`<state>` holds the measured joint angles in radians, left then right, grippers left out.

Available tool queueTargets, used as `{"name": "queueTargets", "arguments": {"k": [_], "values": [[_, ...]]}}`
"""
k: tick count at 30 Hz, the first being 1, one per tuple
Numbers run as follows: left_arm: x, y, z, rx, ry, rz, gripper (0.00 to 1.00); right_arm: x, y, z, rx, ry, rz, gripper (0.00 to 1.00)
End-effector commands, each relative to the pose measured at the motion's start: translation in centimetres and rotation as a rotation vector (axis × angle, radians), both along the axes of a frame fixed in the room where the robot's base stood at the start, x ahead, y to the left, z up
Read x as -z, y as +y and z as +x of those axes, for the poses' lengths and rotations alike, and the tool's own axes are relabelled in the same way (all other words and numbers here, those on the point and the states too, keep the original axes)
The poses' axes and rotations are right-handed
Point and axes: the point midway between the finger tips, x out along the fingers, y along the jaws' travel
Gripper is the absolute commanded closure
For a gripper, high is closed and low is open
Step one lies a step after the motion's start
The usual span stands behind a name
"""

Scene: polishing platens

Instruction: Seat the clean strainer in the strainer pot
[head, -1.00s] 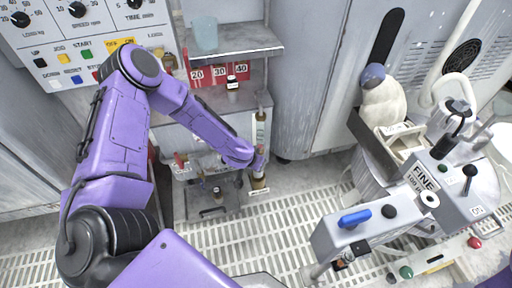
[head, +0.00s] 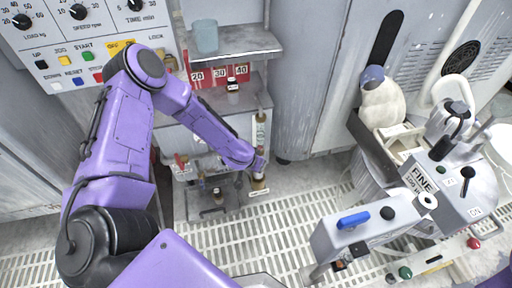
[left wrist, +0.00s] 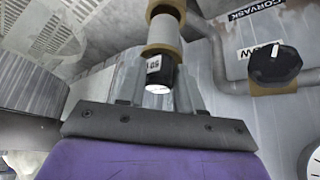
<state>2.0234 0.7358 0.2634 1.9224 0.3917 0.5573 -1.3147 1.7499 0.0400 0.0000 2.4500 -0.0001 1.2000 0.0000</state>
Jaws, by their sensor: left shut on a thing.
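My left gripper (head: 258,163) is at the upright pipe at the right end of the shelf rack. In the left wrist view its fingers (left wrist: 158,92) are shut around a small black cylinder with a white printed label (left wrist: 154,68), which seems to be the strainer. My right gripper is out of view.
A clear sight tube (head: 260,132) stands above my left gripper. In the wrist view a black knob (left wrist: 275,65) is at right. Grated floor (head: 250,240) is open in front.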

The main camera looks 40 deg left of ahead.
Motion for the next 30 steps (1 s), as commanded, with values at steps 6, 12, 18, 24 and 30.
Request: {"name": "queueTargets", "arguments": {"k": [6, 12, 18, 24, 30], "values": [[0.6, 0.0, 0.0, 0.001, 0.0, 0.0, 1.0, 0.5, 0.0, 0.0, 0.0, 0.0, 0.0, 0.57], [1.1, 0.0, 0.0, 0.001, 0.0, 0.0, 1.0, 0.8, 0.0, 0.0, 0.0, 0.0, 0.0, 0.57], [1.6, 0.0, 0.0, 0.0, 0.0, 0.0, 1.0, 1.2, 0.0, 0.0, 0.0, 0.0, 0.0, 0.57], [2.1, 0.0, 0.0, 0.0, 0.0, 0.0, 1.0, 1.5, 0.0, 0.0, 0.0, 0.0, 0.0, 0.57], [2.6, 0.0, 0.0, 0.002, 0.0, 0.001, 1.0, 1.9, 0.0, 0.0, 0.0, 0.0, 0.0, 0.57]]}}
